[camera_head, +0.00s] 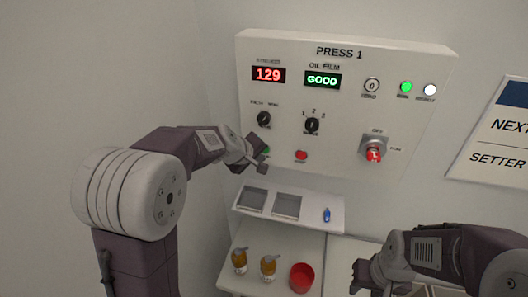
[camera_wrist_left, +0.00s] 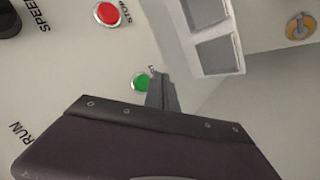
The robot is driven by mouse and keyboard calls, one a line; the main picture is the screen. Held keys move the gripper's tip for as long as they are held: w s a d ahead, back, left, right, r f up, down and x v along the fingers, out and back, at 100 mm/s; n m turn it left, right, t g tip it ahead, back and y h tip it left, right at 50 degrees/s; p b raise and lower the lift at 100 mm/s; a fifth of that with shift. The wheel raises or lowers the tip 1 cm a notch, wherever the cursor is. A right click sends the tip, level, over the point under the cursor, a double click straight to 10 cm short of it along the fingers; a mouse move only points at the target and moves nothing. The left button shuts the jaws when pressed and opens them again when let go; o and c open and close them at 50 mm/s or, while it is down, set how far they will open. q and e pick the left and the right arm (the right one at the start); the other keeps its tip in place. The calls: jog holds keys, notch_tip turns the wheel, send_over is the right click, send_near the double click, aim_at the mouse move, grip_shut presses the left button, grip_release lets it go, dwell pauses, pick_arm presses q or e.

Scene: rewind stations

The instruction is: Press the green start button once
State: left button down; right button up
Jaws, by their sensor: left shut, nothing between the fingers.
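The green start button (camera_head: 267,152) is on the lower left of the PRESS 1 panel (camera_head: 345,140), mostly hidden behind my left gripper. In the left wrist view the green button (camera_wrist_left: 140,82) shows right beside the fingertips. My left gripper (camera_head: 263,168) is shut and empty, in front of the panel's lower edge. In the wrist view its closed fingers (camera_wrist_left: 162,92) overlap the button's right edge; I cannot tell whether they touch it. My right gripper (camera_head: 358,278) is low at the right, away from the panel; its jaw opening is unclear.
A red stop button (camera_head: 301,155) sits right of the green one. A dark knob (camera_head: 264,119) is above. A shelf (camera_head: 310,203) with two grey pads and a blue item juts out below the panel. Jars (camera_head: 268,268) and a red cup (camera_head: 302,278) stand lower.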

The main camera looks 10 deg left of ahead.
pick_arm(q)
jog(key=s+b, duration=0.1)
jog(key=s, duration=0.3)
dwell(0.3)
jog(key=s+f+m+g+b, duration=0.2)
jog(key=s+f+b, duration=0.25)
jog(key=f, duration=0.45)
jog(key=s+f+m+g+b, duration=0.1)
jog(key=s+f+m+b, duration=0.1)
jog(key=s+f+b, duration=0.45)
jog(key=s+a+f+m+g+y+p, duration=0.2)
jog(key=s+f+m+g, duration=0.2)
jog(key=s+f, duration=0.5)
jog(key=shift+s+a+m+g, duration=0.25)
jog(key=shift+s+m, duration=0.45)
jog(key=shift+s, duration=0.55)
